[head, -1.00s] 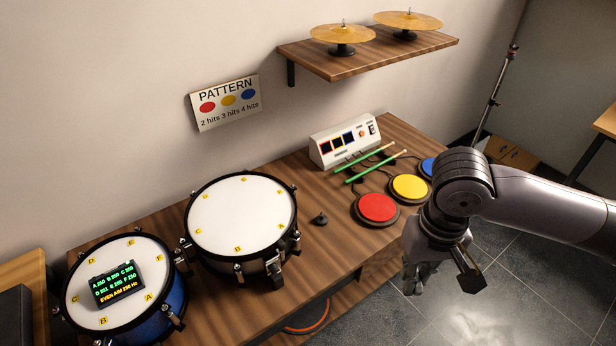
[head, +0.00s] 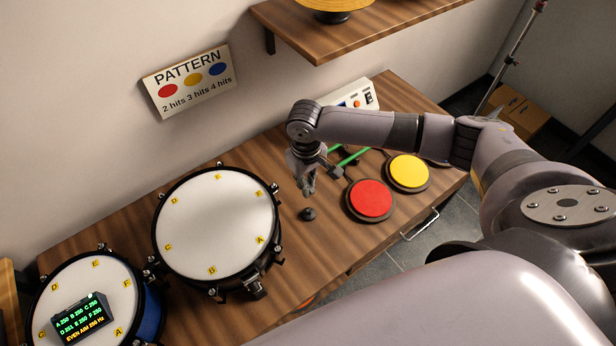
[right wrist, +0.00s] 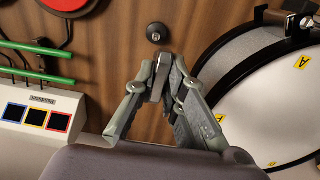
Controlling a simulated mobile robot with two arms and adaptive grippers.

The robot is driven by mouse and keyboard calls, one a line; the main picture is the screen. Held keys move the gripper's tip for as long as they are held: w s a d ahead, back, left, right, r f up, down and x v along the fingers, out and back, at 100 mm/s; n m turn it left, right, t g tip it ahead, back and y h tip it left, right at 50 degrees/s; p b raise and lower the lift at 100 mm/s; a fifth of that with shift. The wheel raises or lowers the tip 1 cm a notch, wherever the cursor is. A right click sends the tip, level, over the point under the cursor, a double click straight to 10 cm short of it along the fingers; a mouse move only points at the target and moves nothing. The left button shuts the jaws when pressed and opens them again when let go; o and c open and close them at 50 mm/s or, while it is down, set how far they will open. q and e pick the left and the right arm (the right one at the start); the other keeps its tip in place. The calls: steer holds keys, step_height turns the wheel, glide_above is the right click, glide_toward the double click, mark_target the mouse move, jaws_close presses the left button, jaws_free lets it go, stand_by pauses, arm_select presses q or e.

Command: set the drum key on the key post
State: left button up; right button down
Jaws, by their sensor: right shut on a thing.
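The key post (head: 308,214) is a small dark round knob on the wooden table, between the white drum and the red pad. It also shows in the right wrist view (right wrist: 157,32), top centre, with a small light mark in its middle. My right gripper (head: 307,188) hangs over the table just behind the post, pointing down. In the right wrist view its fingers (right wrist: 158,82) close on a small grey metal piece, the drum key, mostly hidden between the fingertips. The key is apart from the post in that view. My left gripper is not in view.
The white drum (head: 218,222) stands left of the post, its lugs sticking out. The red pad (head: 369,199) and yellow pad (head: 408,172) lie to the right. Green sticks (right wrist: 38,49) and a white control box (right wrist: 38,116) are close to my right gripper.

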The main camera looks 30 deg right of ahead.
steer(key=shift+d+f, duration=0.3)
steer(key=shift+f, duration=0.45)
steer(key=shift+d+f, duration=0.1)
steer(key=shift+f, duration=0.15)
steer(key=shift+w+f+b, duration=0.15)
steer(key=shift+f+b, duration=0.1)
steer(key=shift+b, duration=0.25)
step_height(320, 180, down, 3)
steer(key=b, duration=0.4)
steer(key=shift+f+b, duration=0.45)
steer(key=shift+b, duration=0.05)
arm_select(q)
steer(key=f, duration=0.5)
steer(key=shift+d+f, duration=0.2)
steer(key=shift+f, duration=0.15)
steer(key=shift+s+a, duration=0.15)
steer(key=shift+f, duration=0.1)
arm_select(e)
steer(key=shift+f, duration=1.55)
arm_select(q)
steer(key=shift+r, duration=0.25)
arm_select(e)
steer(key=shift+r, duration=0.15)
